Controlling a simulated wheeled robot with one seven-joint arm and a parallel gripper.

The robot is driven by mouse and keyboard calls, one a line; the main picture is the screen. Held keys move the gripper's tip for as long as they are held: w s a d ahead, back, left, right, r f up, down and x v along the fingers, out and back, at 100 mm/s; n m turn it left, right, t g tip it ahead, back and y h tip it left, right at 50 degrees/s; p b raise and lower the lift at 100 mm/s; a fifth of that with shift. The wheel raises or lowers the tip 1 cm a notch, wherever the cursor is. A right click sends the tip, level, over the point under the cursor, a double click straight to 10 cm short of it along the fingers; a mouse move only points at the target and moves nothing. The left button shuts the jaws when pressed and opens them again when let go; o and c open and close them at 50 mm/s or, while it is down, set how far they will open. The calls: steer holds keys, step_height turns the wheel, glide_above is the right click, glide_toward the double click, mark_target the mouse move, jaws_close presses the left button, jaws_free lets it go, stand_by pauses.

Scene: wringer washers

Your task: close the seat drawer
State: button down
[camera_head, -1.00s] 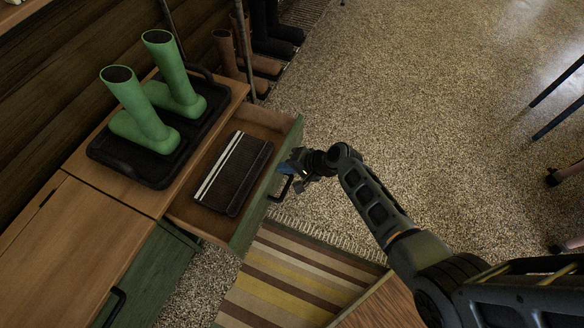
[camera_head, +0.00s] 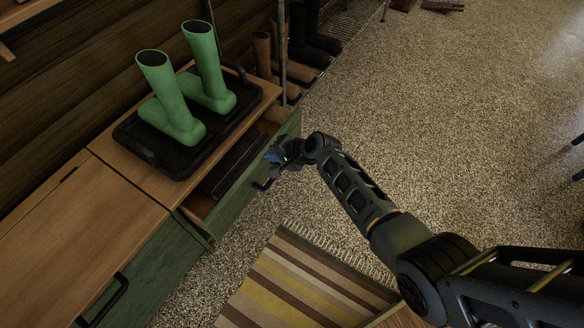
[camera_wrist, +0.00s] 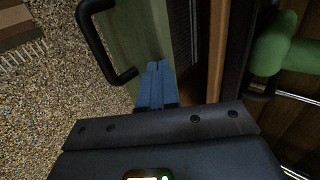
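The seat drawer (camera_head: 232,203) is a wooden drawer with a green front, partly open below the bench top. A dark item (camera_head: 232,165) lies inside it, partly hidden under the bench edge. My gripper (camera_head: 283,155) is at the far part of the drawer front, near its upper edge. In the wrist view my gripper's blue fingers (camera_wrist: 156,84) are together, beside the black drawer handle (camera_wrist: 93,38) and not around it. The fingertips appear to be against the green front (camera_wrist: 140,32); exact contact is hard to tell.
Green boots (camera_head: 172,98) stand on a black tray (camera_head: 135,142) on the bench top (camera_head: 95,215). Brown and black boots (camera_head: 312,42) stand beyond the bench.

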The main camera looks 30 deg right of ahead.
steer(key=w+a+b, duration=0.2)
steer(key=w+a, duration=0.1)
steer(key=w, duration=0.3)
steer(key=shift+w+a+b, duration=0.2)
steer(key=shift+a+b, duration=0.15)
steer(key=shift+b, duration=0.05)
steer(key=shift+s+d, duration=0.1)
steer(key=shift+s, duration=0.05)
